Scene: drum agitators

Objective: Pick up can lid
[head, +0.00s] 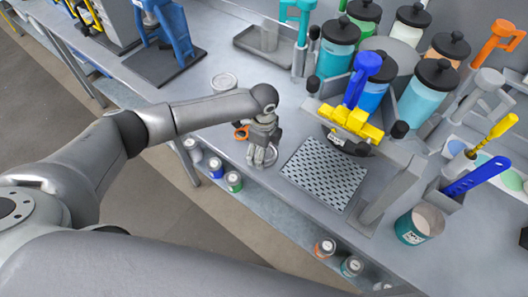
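My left gripper (262,158) points down at the near edge of the grey workbench (225,140), left of a perforated plate. A round silvery rim (271,156), perhaps the can lid, shows partly beneath and beside its fingers. The fingers hide much of it, and I cannot tell whether they touch or grip it. Another round silvery disc (224,82), a lid or a can top, lies on the bench beyond my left forearm. A teal can (420,224) with pale contents stands at the right. My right gripper is not in view.
A small orange item (241,132) lies close to my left gripper. The perforated plate (324,173) lies beside a yellow clamp (352,122) on a stand. Several jars with black lids (436,77) crowd the back. Several cans (234,181) stand on a lower shelf.

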